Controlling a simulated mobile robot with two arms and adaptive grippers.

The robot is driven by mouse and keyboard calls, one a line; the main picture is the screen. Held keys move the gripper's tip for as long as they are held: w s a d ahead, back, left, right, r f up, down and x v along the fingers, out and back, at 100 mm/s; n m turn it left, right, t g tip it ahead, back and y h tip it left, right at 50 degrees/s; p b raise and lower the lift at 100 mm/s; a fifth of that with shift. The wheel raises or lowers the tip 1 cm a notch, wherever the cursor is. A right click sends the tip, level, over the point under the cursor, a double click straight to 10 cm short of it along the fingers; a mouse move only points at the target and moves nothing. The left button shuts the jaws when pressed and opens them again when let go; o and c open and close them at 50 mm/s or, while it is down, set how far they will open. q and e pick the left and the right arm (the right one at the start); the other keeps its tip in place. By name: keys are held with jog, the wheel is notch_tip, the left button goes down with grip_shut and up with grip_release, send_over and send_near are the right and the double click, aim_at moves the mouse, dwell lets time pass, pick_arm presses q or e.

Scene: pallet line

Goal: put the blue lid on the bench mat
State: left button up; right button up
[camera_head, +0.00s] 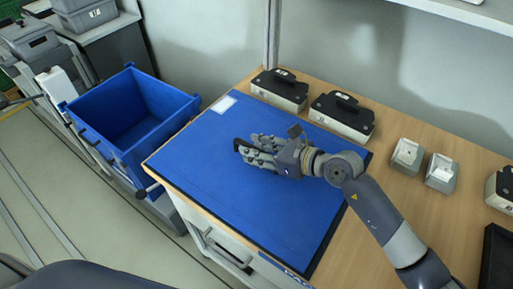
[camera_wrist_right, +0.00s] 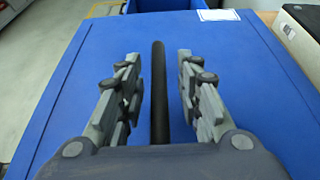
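The blue bench mat (camera_head: 215,185) covers the left part of the wooden bench and has dark edges. A white label (camera_head: 223,104) lies at its back left corner and also shows in the wrist view (camera_wrist_right: 218,15). My right gripper (camera_head: 258,151) is over the middle of the mat. In the right wrist view its fingers (camera_wrist_right: 157,85) are apart, with a black bar (camera_wrist_right: 159,90) between them and gaps on both sides. I cannot tell whether this bar belongs to the blue lid; no separate lid outline stands out against the blue. My left gripper is out of view.
An open, empty blue crate (camera_head: 125,118) stands left of the bench. Two black-topped cases (camera_head: 280,90) (camera_head: 342,116) stand along the back of the bench. Two small grey blocks (camera_head: 407,156) (camera_head: 440,172) stand to the right. The mat's front left is clear.

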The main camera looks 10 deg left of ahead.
jog(key=shift+d, duration=0.1)
jog(key=b+v, duration=0.1)
jog(key=v, duration=1)
jog(key=shift+s+b, duration=0.1)
jog(key=shift+b, duration=0.3)
jog(key=shift+s+d+r, duration=0.1)
jog(key=shift+d+r, duration=0.1)
jog(key=shift+d, duration=0.15)
jog(key=shift+a, duration=0.1)
